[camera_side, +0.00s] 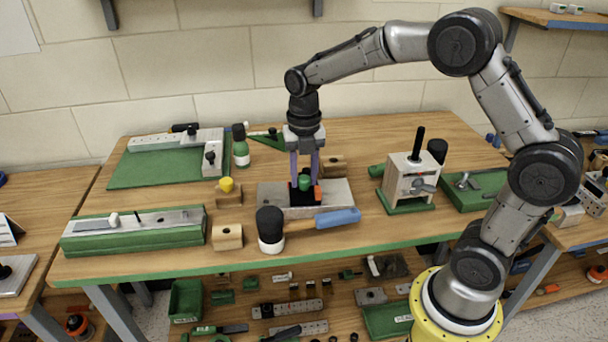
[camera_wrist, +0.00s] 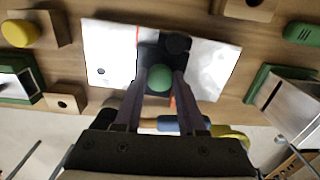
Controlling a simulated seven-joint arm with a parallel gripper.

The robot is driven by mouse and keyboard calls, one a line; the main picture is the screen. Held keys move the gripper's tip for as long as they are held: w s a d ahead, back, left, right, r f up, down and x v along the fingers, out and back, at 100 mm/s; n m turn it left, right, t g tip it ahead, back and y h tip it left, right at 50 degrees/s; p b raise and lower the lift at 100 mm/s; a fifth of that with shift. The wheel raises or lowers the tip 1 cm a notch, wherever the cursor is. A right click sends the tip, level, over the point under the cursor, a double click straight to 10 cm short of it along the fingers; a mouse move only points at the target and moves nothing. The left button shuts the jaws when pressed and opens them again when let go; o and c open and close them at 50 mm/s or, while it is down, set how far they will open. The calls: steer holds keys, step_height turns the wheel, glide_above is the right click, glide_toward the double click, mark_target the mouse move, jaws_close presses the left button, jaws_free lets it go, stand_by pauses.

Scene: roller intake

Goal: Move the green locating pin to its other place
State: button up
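The green locating pin (camera_side: 305,181) stands in a black block (camera_side: 302,197) with orange parts, on a light metal plate (camera_side: 268,196) in the middle of the bench. In the wrist view its rounded green head (camera_wrist: 160,78) sits between the two finger tips. My gripper (camera_side: 305,178) points straight down with its purple fingers on either side of the pin head. The gap between fingers and pin is very small, and I cannot tell whether they touch it. In the wrist view a dark round feature (camera_wrist: 177,44) lies beside the pin on the black block.
A black-and-white mallet with a blue handle (camera_side: 338,218) lies in front of the plate. Wooden blocks (camera_side: 227,237), a yellow knob (camera_side: 226,185) and a green bottle (camera_side: 240,150) stand left. A toggle-press fixture (camera_side: 408,180) stands right. Some bare bench shows at front right.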

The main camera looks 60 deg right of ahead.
steer(key=c, duration=0.3)
steer(key=shift+r, duration=2.9)
steer(key=shift+c, duration=0.2)
steer(key=shift+r, duration=0.1)
steer(key=shift+r, duration=1.4)
